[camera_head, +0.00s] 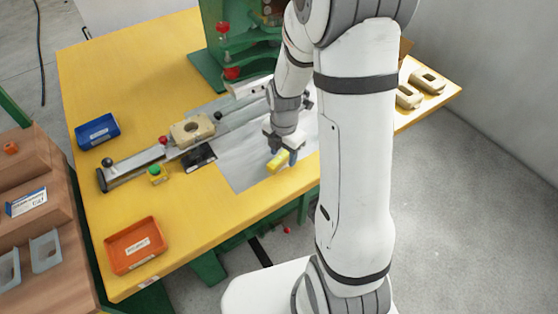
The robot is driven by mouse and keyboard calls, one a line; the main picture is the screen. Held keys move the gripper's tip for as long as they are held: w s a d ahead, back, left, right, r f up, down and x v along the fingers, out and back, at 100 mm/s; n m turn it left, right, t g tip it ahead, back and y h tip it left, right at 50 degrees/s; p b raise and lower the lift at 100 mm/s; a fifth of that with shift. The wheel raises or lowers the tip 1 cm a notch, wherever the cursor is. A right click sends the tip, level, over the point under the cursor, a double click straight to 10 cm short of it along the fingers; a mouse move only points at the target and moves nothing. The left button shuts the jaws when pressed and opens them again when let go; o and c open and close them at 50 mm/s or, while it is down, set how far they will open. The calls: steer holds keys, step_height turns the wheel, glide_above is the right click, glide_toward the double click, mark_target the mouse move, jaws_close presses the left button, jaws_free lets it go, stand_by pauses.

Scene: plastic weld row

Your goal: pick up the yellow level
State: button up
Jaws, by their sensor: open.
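The yellow level (278,161) is a small bright yellow block on the grey sheet (240,165) on the yellow table. My gripper (283,154) is directly over it, pointing down. The fingers are at or around the level, and its far end is hidden by them. The jaws are open. I cannot tell whether either finger touches the level.
A black block (199,157), a toggle clamp bar (135,168) and a beige part (192,130) lie left of the sheet. A green press (232,45) stands behind. A blue tray (97,131) and an orange tray (135,245) sit at left. The front table area is clear.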

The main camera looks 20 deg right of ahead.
steer(key=shift+c, duration=0.2)
jaws_close()
